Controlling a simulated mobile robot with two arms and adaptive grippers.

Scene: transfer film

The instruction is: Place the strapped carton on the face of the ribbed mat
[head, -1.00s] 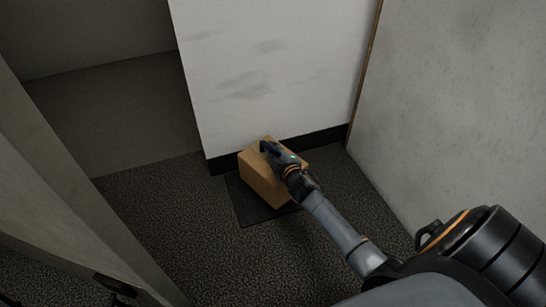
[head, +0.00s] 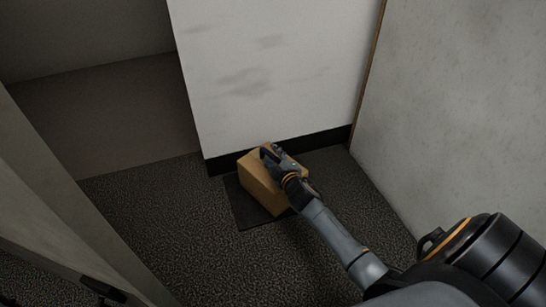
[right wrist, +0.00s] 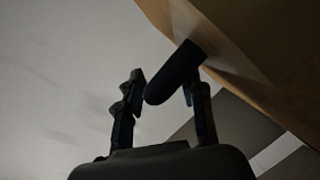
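The strapped carton (head: 259,188) is a brown box in the head view. It stands on the dark ribbed mat (head: 243,213), which shows at its left and front, and looks level. My right gripper (head: 271,152) is at the carton's top with its two fingers apart. In the right wrist view the fingers (right wrist: 152,83) are also apart, with a dark rounded piece by the right finger; I cannot tell if it touches the carton (right wrist: 250,65) at upper right. The carton's strap is not clear, and its far underside is hidden. My left gripper is not in view.
A white wall (head: 265,75) with black skirting stands right behind the carton. A grey panel (head: 460,110) closes the right side. Pale panels stand at the left. Dark carpet (head: 150,215) is free to the left and front of the mat.

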